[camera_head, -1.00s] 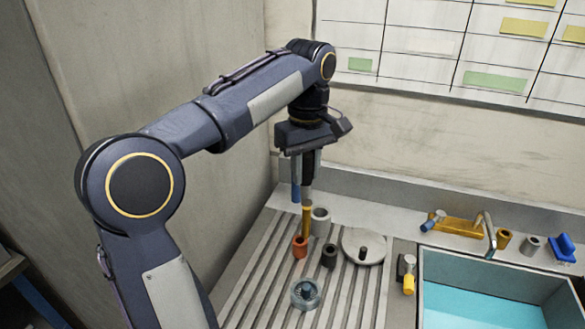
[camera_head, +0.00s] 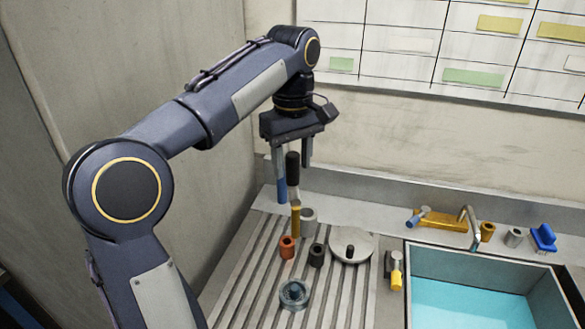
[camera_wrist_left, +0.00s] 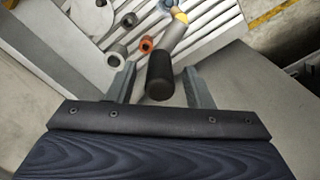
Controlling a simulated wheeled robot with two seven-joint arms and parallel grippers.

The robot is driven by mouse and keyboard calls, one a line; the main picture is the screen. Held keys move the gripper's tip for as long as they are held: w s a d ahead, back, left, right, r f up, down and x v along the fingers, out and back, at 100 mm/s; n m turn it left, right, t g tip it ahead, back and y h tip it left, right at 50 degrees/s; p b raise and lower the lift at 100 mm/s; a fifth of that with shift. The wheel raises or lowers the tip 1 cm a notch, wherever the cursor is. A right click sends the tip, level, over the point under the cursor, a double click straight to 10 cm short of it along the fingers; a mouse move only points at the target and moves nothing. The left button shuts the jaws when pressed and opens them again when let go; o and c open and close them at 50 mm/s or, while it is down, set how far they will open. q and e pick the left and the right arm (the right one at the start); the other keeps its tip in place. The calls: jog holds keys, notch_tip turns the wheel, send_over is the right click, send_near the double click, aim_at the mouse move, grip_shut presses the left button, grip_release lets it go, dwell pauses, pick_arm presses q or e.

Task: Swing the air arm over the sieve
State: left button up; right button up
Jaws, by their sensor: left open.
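My left gripper (camera_head: 293,165) is open in the head view, pointing down over the back left of the drainboard. An upright post has a black grip (camera_head: 292,165) on top, grey below it and a brass column (camera_head: 295,220) at the bottom. It looks like the air arm. In the left wrist view the black grip (camera_wrist_left: 160,76) lies between the two spread fingers, with a gap on each side. A round blue-grey dish (camera_head: 295,294), probably the sieve, sits at the front of the drainboard, apart from the gripper. The right gripper is out of view.
An orange-red cup (camera_head: 287,247), a black cup (camera_head: 316,255) and a grey cup (camera_head: 308,222) stand close to the post. A grey knobbed disc (camera_head: 352,246) lies to their right. A water-filled sink (camera_head: 478,300) and a tap (camera_head: 470,232) are further right.

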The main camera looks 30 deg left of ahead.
pick_arm(q)
notch_tip(320, 180, up, 6)
jog(key=shift+f, duration=0.1)
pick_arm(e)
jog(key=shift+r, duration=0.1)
pick_arm(q)
jog(key=shift+f, duration=0.1)
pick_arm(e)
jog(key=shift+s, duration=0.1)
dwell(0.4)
